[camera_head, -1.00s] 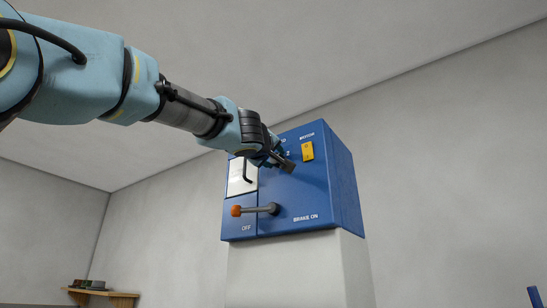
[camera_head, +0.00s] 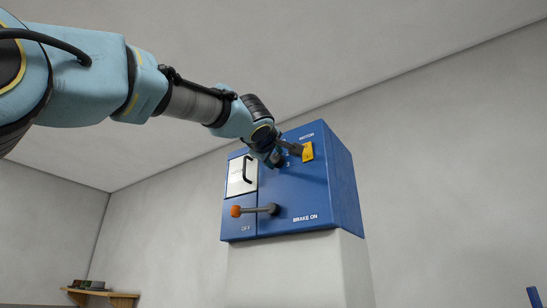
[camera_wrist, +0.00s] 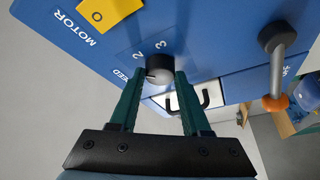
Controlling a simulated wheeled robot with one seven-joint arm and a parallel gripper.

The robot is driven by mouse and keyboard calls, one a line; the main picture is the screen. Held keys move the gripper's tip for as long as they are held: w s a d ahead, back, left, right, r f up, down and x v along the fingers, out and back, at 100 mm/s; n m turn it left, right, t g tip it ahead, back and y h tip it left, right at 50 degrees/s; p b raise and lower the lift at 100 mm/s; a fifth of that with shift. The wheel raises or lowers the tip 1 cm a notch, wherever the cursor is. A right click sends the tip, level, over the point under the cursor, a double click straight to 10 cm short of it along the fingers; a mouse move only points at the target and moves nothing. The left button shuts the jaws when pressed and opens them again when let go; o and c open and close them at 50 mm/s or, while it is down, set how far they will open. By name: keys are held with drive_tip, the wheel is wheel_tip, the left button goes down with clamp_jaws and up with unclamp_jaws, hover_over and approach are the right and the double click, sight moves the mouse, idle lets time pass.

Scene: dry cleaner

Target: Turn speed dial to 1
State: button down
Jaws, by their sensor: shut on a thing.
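The speed dial (camera_wrist: 159,69) is a round black knob with a small white mark on the blue control box (camera_head: 310,195). In the wrist view the numbers 2 and 3 are printed beside it; the 1 is not visible. My gripper (camera_wrist: 160,76) has its two green fingers on either side of the dial, shut on it. In the head view my gripper (camera_head: 283,155) is at the upper part of the box front and largely hides the dial. A 3 shows just below the fingers there.
A yellow motor switch (camera_head: 307,151) sits close to the right of my fingers. A lever with an orange knob (camera_head: 236,211) sticks out below, and a white panel with a black handle (camera_head: 247,170) is at the left.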

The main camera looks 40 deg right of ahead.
drive_tip(key=n+y, duration=0.1)
drive_tip(key=n, duration=0.1)
drive_tip(key=n+y, duration=0.1)
drive_tip(key=n, duration=0.1)
drive_tip(key=shift+d+r+n+g, duration=0.1)
drive_tip(key=shift+r+n+g, duration=0.1)
drive_tip(key=shift+n+g, duration=0.2)
drive_tip(key=shift+r+n+g+y, duration=0.1)
drive_tip(key=shift+n+g+y, duration=0.5)
drive_tip(key=shift+n, duration=1.1)
drive_tip(key=shift+c, duration=1.8)
unclamp_jaws()
drive_tip(key=shift+r, duration=0.1)
drive_tip(key=shift+a, duration=0.2)
drive_tip(key=b+v, duration=0.3)
drive_tip(key=v, duration=0.7)
drive_tip(key=shift+s+a, duration=0.2)
